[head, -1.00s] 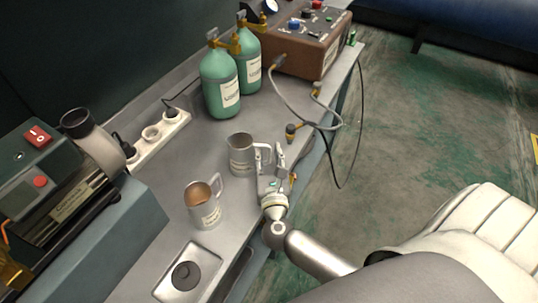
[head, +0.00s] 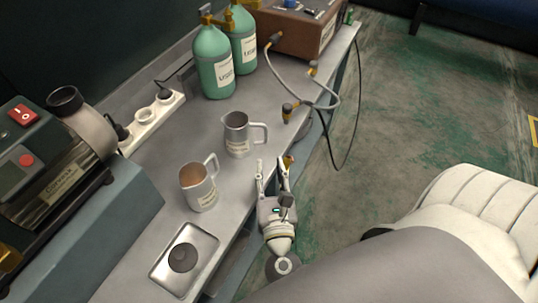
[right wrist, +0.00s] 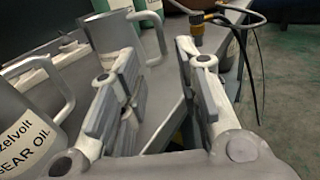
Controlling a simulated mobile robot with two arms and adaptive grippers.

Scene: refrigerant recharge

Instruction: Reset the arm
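My right gripper (head: 273,172) is open and empty over the bench's front edge in the head view. Its two fingers (right wrist: 155,90) stand apart in the right wrist view, with nothing between them. A metal jug (head: 236,138) with its handle to the right stands upright on the bench, beyond the gripper and apart from it. A second jug (head: 197,190) with brownish contents stands to the gripper's left. In the right wrist view a jug labelled gear oil (right wrist: 28,125) is close on the left. My left gripper is not in view.
Green gas bottles (head: 213,65) and a brown gauge box (head: 294,30) with hoses stand at the back of the bench (head: 185,120). A pump (head: 65,150), a power strip (head: 157,115) and a steel scale (head: 205,243) are at left.

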